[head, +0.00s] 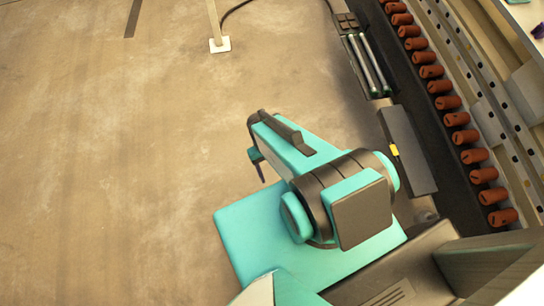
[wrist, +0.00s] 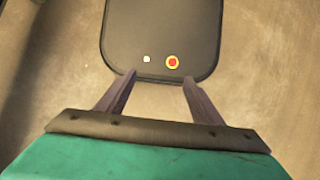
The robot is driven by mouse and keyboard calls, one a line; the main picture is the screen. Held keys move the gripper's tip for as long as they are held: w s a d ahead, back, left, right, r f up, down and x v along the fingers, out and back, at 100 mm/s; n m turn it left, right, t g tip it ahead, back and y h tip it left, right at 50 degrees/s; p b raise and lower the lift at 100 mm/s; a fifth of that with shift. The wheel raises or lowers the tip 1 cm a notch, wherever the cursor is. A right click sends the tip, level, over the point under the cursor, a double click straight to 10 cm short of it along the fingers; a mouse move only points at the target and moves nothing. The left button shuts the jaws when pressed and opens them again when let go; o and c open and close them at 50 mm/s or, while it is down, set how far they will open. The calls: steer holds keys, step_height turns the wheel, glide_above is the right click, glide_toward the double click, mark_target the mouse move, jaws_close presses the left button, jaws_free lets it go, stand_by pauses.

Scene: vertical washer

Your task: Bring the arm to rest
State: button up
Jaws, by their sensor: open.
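My arm is folded close over my body in the head view, its teal and black links low and right of centre. My gripper (head: 260,168) points down at the left end of the arm, partly hidden by the link above it. In the wrist view my gripper (wrist: 159,77) shows two dark fingers set well apart. Nothing is held between them.
A long rack with a row of red-brown cylinders (head: 448,102) runs along the right, close to my arm. A post on a white foot (head: 220,44) stands at the top. The brown floor (head: 110,170) to the left is clear.

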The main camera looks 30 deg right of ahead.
steer(key=shift+s+a+f, duration=0.15)
steer(key=shift+s+a, duration=0.05)
steer(key=shift+s, duration=0.2)
steer(key=f+b, duration=0.2)
steer(key=b, duration=0.1)
steer(key=f+b, duration=0.2)
steer(key=f, duration=0.1)
steer(key=shift+s+f+b, duration=0.2)
steer(key=shift+f+b, duration=0.05)
steer(key=shift+b, duration=0.15)
steer(key=shift+o, duration=0.3)
